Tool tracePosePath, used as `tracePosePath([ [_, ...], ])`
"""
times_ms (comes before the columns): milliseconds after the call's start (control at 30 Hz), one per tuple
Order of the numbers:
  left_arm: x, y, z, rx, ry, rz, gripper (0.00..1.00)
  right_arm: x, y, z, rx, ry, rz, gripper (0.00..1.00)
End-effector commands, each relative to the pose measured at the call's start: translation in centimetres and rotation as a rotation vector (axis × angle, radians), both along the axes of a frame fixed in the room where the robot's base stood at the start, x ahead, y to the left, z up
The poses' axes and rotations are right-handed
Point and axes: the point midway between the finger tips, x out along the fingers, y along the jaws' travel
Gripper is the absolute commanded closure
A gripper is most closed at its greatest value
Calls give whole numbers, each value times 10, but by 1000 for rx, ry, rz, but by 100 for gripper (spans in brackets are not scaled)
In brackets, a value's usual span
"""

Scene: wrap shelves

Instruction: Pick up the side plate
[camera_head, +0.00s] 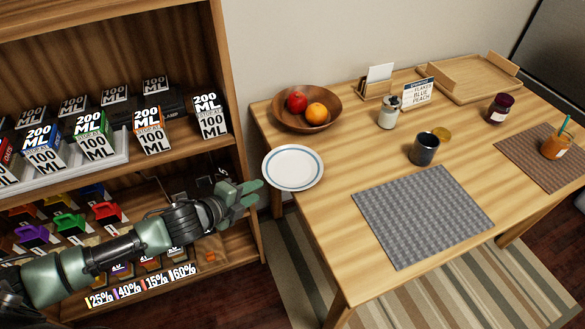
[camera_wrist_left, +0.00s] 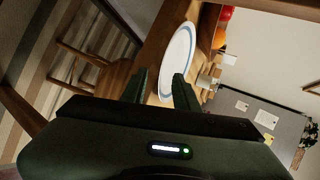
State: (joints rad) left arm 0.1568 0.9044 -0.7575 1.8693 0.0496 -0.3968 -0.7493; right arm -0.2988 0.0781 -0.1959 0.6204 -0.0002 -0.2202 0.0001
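The side plate (camera_head: 293,167) is white with a blue ring. It lies on the wooden table at its left edge, and its left rim appears to reach past that edge. My left gripper (camera_head: 252,193) is just left of the plate and apart from it, with its fingers pointing toward the table. In the left wrist view the plate (camera_wrist_left: 178,55) shows tilted, ahead of the two fingers (camera_wrist_left: 159,86). The fingers are spread with nothing between them. My right gripper is in neither view.
A wooden bowl (camera_head: 328,120) with a red fruit and an orange stands behind the plate. A grey placemat (camera_head: 422,214) and a dark cup (camera_head: 424,149) lie to the right. A shelf unit (camera_head: 228,70) with boxes stands at the left, close to my left arm.

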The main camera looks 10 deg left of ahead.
Motion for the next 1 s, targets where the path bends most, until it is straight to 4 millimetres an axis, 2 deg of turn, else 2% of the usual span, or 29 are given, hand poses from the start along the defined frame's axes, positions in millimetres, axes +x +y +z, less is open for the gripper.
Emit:
tracePosePath([
  [200, 20, -9, -8, 4, -6, -6, 70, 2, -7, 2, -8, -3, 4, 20],
  [500, 56, -23, -26, 1, -6, -4, 70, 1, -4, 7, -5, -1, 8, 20],
  [833, 63, -26, -31, 3, -4, -5, 70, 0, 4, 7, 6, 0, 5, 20],
  [867, 63, -26, -31, 3, -4, -5, 73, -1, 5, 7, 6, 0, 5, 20],
  [900, 63, -26, -31, 3, -4, -5, 84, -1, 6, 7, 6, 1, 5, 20],
  [967, 62, -26, -31, 3, -4, -5, 100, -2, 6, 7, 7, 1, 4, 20],
  [1000, 62, -25, -31, 2, -4, -4, 100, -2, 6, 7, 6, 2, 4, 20],
])
